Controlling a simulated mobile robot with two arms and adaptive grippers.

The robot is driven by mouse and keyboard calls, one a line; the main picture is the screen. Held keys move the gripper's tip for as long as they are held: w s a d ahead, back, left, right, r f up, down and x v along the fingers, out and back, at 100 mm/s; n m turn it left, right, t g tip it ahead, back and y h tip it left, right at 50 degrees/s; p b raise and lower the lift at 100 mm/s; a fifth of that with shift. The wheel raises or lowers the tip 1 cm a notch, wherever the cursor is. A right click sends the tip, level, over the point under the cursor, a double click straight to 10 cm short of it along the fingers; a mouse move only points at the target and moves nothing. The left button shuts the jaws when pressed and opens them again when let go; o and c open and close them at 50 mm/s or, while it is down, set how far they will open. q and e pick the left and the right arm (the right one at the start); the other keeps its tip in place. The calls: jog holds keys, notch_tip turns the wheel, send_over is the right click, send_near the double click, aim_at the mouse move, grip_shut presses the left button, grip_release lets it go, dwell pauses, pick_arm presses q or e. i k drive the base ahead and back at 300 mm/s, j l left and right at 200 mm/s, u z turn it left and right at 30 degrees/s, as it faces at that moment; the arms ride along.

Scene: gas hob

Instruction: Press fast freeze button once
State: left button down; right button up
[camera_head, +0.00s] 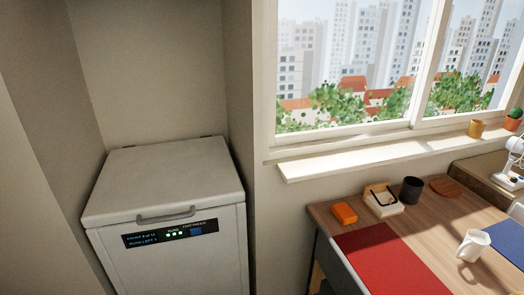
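A white chest freezer (165,190) stands in an alcove at the left, its lid shut, with a grey bar handle (165,216) on the lid's front edge. Below the handle is a dark control panel (170,233) with blue text at its left and several small green lights in its middle. A blue square button (196,231) sits right of the lights, under a small label that seems to read fast freeze. Neither of my grippers is in view.
Walls close in on the freezer's sides.

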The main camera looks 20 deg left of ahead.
aim_at(195, 230)
jog(key=u, duration=1.2)
